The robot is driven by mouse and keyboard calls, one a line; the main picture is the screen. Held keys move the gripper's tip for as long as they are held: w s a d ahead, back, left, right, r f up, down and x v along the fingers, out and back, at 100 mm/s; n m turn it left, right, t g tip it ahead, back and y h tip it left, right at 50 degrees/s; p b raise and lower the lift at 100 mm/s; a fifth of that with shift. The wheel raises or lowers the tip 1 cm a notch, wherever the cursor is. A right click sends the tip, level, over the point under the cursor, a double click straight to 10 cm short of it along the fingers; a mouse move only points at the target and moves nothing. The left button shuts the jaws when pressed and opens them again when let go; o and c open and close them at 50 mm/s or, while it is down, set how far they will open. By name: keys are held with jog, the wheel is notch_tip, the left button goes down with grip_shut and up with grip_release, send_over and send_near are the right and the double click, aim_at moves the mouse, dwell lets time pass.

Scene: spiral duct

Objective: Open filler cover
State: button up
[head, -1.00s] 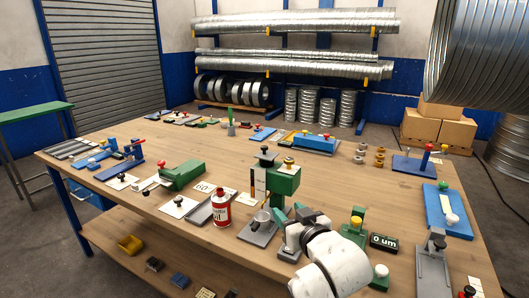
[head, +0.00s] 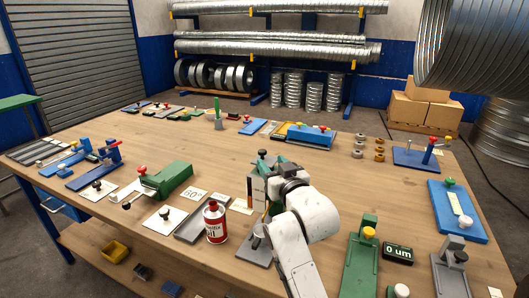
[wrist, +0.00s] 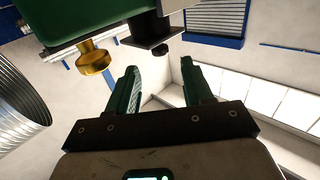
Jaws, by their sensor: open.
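The green fixture stands mid-table in the head view, largely hidden behind my white arm; its dark top knob (head: 262,153) shows. In the wrist view, which looks upward, its green body (wrist: 75,20) fills the upper left, with a brass knob (wrist: 94,57) below it. A black bracket (wrist: 150,28) with a small dark knob is to the right. I cannot tell which part is the filler cover. My gripper (wrist: 160,67) is open and empty, its two green fingers apart, close to the bracket and touching nothing visible. A red-and-white oil can (head: 215,224) stands left of the fixture.
A grey tray (head: 188,232) lies left of the can. A green stand with a yellow knob (head: 369,233) and a "0 um" display (head: 398,253) are to the right. A blue fixture (head: 312,136) is behind. The wood between them is partly clear.

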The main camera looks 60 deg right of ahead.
aim_at(264, 153)
jog(key=shift+p+x, duration=0.4)
jog(key=shift+x, duration=2.4)
grip_shut()
